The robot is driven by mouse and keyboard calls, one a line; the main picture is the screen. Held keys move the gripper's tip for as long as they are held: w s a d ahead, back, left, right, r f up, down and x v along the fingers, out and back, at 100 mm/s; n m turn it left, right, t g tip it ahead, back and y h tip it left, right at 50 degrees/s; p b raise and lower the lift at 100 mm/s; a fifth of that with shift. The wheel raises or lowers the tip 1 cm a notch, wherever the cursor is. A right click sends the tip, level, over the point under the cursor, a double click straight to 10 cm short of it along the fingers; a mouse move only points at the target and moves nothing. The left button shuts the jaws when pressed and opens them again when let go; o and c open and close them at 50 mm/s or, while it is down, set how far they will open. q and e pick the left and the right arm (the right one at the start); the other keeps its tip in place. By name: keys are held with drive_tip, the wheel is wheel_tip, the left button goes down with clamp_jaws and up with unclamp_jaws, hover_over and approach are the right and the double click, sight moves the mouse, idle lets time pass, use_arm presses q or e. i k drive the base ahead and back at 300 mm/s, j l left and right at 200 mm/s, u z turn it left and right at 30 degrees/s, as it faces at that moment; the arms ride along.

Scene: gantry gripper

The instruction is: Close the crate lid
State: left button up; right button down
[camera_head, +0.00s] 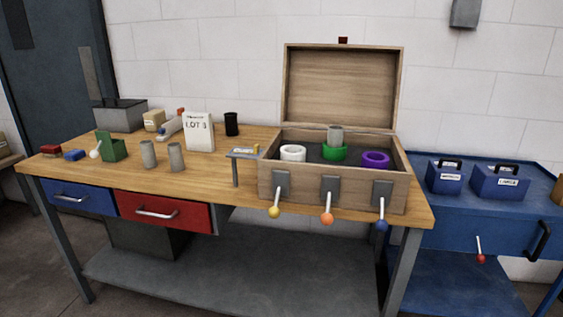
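A wooden crate (334,191) stands at the right part of the workbench. Its lid (340,88) is hinged at the back and stands open, about upright, with a small dark red piece (343,40) at its top edge. Inside the crate are a white ring (293,153), a green ring (334,153) with a grey cylinder (335,134) at it, and a purple ring (375,159). The front wall carries three grey plates with levers ending in a yellow knob (274,212), an orange knob (327,218) and a blue knob (382,225). Neither gripper shows in the head view.
The wooden workbench (205,182) holds two grey cylinders (149,154), a LOT 3 sign (199,131), a black cup (231,124), a green bin (112,148) and a small stand (243,154) left of the crate. A blue bench (470,215) with two blue boxes (500,182) stands right.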

sight(351, 87)
drive_tip(key=z, duration=0.45)
drive_tip(key=i+l, duration=0.15)
drive_tip(key=l, duration=0.3)
drive_tip(key=i+l, duration=0.1)
drive_tip(key=l, duration=0.3)
drive_tip(key=i+l, duration=0.15)
drive_tip(key=l, duration=0.3)
drive_tip(key=i+l, duration=0.15)
drive_tip(key=l, duration=0.25)
drive_tip(key=i+l, duration=0.15)
drive_tip(key=l, duration=0.3)
drive_tip(key=i+l, duration=0.1)
drive_tip(key=l, duration=0.35)
drive_tip(key=i+l, duration=0.15)
drive_tip(key=l, duration=0.25)
drive_tip(key=i+l, duration=0.15)
drive_tip(key=l, duration=0.3)
drive_tip(key=l+u, duration=0.1)
drive_tip(key=u, duration=0.7)
drive_tip(key=l+u, duration=0.15)
drive_tip(key=u, duration=0.3)
